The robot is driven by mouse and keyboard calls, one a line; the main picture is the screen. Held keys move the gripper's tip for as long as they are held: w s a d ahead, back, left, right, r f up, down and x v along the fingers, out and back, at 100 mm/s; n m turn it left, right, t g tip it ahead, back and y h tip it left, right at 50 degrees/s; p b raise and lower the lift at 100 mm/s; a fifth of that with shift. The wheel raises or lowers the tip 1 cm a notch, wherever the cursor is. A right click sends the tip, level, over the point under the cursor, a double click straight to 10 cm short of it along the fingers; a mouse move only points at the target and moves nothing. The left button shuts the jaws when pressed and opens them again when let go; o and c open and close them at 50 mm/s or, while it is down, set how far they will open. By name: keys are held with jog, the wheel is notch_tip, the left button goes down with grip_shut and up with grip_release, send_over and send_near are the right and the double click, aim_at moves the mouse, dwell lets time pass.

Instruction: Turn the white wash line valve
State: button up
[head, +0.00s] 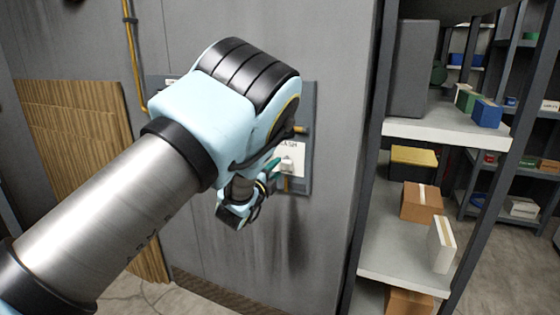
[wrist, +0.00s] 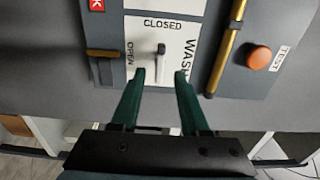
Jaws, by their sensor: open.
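The white wash line valve (wrist: 160,52) is a small white lever on a white plate (wrist: 180,30) marked OPEN, CLOSED and WASH. In the wrist view its lever stands upright with its upper end towards CLOSED, and OPEN is to its left. In the head view the valve (head: 288,164) shows on the wall panel just right of my fingers. My gripper (wrist: 160,76) is open and empty, with two green fingers. The lever is in line with the gap between the fingertips, a little beyond them; whether they touch cannot be told. My arm hides much of the panel in the head view.
Shelving (head: 400,245) with boxes stands right of the wall.

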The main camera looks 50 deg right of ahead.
aim_at(281, 163)
jog(key=shift+p+x, duration=0.5)
jog(key=shift+x, duration=1.4)
jog(key=shift+c, duration=0.2)
grip_shut()
